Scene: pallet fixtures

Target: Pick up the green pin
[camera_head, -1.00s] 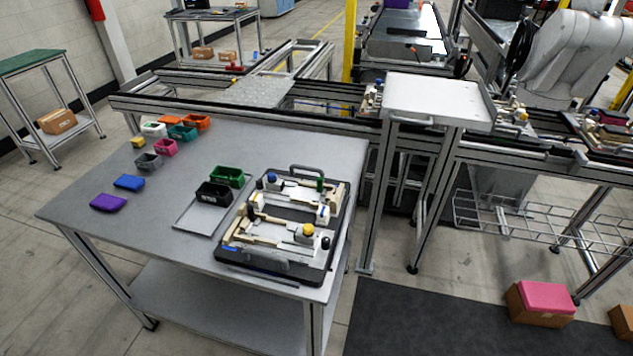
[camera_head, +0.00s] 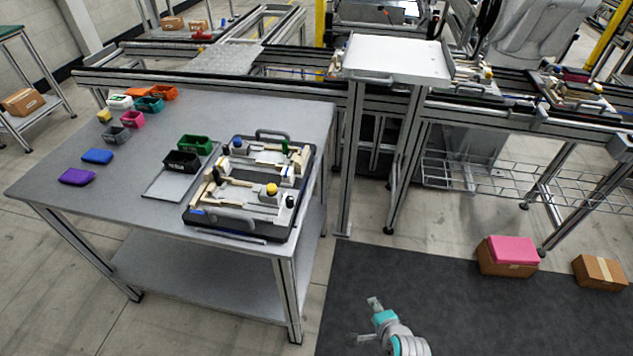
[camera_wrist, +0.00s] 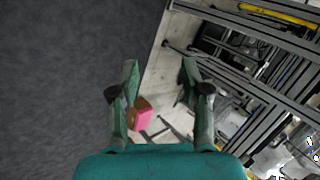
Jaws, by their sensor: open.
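The green pin (camera_head: 285,147) stands upright near the back right of the black-framed pallet fixture (camera_head: 250,237) on the grey table, in the head view. It looks small and dark green there, and I do not see it in the wrist view. My gripper (camera_wrist: 160,82) is open in the wrist view, with its two fingers apart and nothing held between them. My arm shows low in the head view over the dark mat, well in front of and to the right of the table, far from the pin.
The table (camera_head: 130,215) also holds a green bin (camera_head: 195,144), a black bin (camera_head: 183,161), several small coloured bins and blue and purple packs. A white-topped stand (camera_head: 397,60) rises behind the fixture. Boxes (camera_head: 507,257) lie on the floor at right. The mat (camera_head: 480,310) is mostly clear.

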